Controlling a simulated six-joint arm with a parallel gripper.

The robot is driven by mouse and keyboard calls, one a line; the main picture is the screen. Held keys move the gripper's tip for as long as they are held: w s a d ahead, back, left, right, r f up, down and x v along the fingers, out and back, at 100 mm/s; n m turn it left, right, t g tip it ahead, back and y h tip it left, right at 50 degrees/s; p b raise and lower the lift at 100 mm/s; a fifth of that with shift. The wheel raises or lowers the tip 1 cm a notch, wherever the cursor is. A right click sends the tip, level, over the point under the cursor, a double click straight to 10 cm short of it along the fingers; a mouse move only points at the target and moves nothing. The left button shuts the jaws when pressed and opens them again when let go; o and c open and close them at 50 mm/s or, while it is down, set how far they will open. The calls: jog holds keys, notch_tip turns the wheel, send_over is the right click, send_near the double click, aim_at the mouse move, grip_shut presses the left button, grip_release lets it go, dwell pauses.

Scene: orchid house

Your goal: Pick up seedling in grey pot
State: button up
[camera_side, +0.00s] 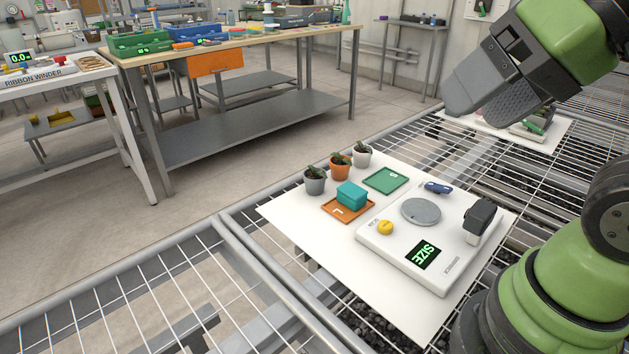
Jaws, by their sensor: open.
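The seedling in the grey pot (315,182) stands upright at the back left of the white board (288,210). The dark green seedling (313,171) shows at the top of the pot. An orange pot (341,168) and a whitish pot (362,156), each with a small plant, stand in a row to its right. My gripper (478,98) is at the upper right, raised and well apart from the pots. Its jaws are open, and I see nothing between them.
A teal block (351,195) sits on an orange tray (338,211) close to the grey pot. A green tray (386,180), a blue object (437,187) and a white sizing device (400,258) with a round grey plate and yellow knob (385,227) lie to the right. Wire mesh benching surrounds the board.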

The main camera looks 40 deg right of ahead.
jog(key=shift+o, duration=1)
jog(key=g+h, duration=0.2)
jog(key=g, duration=0.1)
send_over(314, 176)
jog(key=s, duration=0.2)
jog(key=shift+n, duration=0.4)
notch_tip(314, 176, down, 24)
jog(key=shift+w+a+r, duration=0.1)
jog(key=shift+w, duration=0.05)
jog(key=shift+s+x, duration=0.2)
jog(key=shift+x, duration=2.6)
